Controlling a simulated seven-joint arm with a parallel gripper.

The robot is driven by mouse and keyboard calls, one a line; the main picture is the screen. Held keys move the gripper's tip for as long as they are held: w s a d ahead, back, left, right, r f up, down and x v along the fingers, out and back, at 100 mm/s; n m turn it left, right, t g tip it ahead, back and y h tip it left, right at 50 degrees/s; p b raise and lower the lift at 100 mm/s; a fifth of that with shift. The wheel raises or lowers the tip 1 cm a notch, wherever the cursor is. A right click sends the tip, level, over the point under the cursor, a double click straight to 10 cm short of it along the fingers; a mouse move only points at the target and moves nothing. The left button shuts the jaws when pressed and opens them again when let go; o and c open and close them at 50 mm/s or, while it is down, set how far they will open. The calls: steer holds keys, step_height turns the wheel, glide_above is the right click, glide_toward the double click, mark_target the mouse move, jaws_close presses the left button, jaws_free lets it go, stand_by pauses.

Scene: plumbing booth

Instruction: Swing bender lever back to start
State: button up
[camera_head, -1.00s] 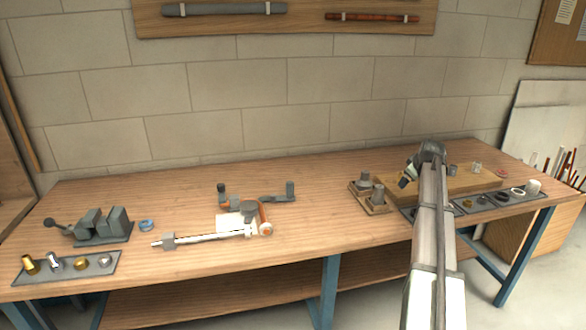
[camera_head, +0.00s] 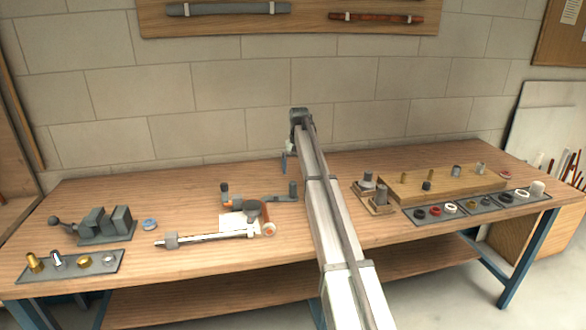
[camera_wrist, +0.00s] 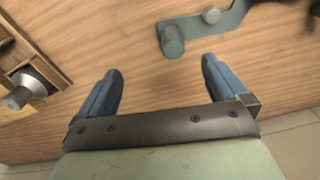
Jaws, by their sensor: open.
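The bender (camera_head: 250,208) lies on the middle of the workbench, with a copper-coloured curved piece on it. Its grey lever arm ends at the right in an upright round grey post (camera_head: 292,190). In the wrist view this post (camera_wrist: 172,42) stands at the top middle, just beyond and between my fingertips, with the grey bar running up to the right. My gripper (camera_head: 284,165) is above and behind the post, pointing down. In the wrist view my gripper (camera_wrist: 163,65) is open, with its two blue fingers apart and nothing between them.
A long pale rod (camera_head: 210,237) lies in front of the bender. A vise (camera_head: 105,225) and a tray of fittings (camera_head: 95,265) are at the left. A wooden holder (camera_head: 372,204) with grey pieces stands right of my arm, beside a wooden board (camera_head: 455,184). The wall is close behind.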

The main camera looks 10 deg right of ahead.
mark_target(293, 182)
steer(key=shift+w+a+f+m, duration=0.1)
steer(key=shift+a+m, duration=0.05)
steer(key=shift+a, duration=0.4)
steer(key=shift+w+a+m, duration=0.1)
steer(key=shift+a+m, duration=0.05)
steer(key=shift+a, duration=0.35)
steer(key=shift+f, duration=3.9)
steer(key=c, duration=1.1)
steer(key=shift+w+a+n, duration=0.25)
steer(key=shift+w+n, duration=0.2)
steer(key=shift+w, duration=0.2)
steer(key=shift+w+a+n, duration=0.25)
steer(key=shift+w+n, duration=0.2)
steer(key=shift+w, duration=0.2)
steer(key=shift+w+a, duration=0.1)
steer(key=shift+w, duration=0.05)
steer(key=shift+o, duration=0.2)
steer(key=shift+w+a+n, duration=0.2)
steer(key=shift+w+n, duration=0.1)
steer(key=shift+n, duration=0.1)
steer(key=o, duration=1.1)
steer(key=shift+c, duration=0.2)
